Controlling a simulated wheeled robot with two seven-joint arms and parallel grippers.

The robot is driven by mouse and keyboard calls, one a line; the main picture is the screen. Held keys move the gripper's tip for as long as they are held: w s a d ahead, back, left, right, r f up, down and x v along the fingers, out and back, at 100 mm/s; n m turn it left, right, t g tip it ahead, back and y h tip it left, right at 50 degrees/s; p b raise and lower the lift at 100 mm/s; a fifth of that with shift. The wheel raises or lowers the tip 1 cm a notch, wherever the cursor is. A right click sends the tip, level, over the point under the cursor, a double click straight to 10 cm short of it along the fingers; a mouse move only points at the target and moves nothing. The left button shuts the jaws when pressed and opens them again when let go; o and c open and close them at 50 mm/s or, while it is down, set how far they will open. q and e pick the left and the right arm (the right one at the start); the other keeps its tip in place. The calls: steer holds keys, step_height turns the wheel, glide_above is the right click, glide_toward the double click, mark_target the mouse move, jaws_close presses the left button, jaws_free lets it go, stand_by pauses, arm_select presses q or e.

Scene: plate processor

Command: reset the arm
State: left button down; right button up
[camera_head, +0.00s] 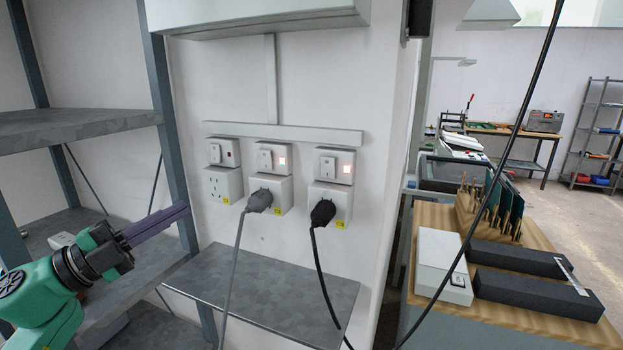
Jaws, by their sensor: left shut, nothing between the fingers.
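My left gripper (158,224) is at the lower left on the end of my green arm (50,290). Its long purple-grey fingers are together, with nothing between them, and point right and slightly up. In the picture they lie in front of the grey shelf post, left of the wall sockets. My right gripper does not show.
A metal shelf rack (80,122) stands at left. Wall sockets hold a grey plug (260,200) and a black plug (323,212), whose cables hang over a metal ledge (280,285). At right, a wooden bench (420,220) bears a white box (440,265) and dark blocks (535,292).

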arm_select(q)
steer(key=a+f+n+t+y, duration=0.1)
steer(key=a+f+n+y, duration=0.2)
steer(key=f+n+y, duration=0.75)
steer(key=a+f+n+t+y, duration=0.1)
steer(key=a+f+n+y, duration=0.3)
steer(key=f+n+y, duration=0.65)
steer(key=s+d+f+n+g+h, duration=0.15)
steer(key=s+d+f+g, duration=0.35)
steer(key=s+f, duration=0.5)
steer(key=s+d+f+n+g+h, duration=0.1)
steer(key=s+d+f+g+h, duration=0.15)
steer(key=s+f+g, duration=0.65)
steer(key=s+f+t, duration=0.1)
steer(key=s+f, duration=0.1)
steer(key=f, duration=1)
steer(key=s+f, duration=0.2)
steer(key=f, duration=1)
steer(key=s+a+f+g, duration=0.1)
steer(key=s+a+f, duration=0.2)
steer(key=s+f, duration=1.1)
steer(key=shift+s+a+f, duration=0.2)
steer(key=shift+s, duration=0.95)
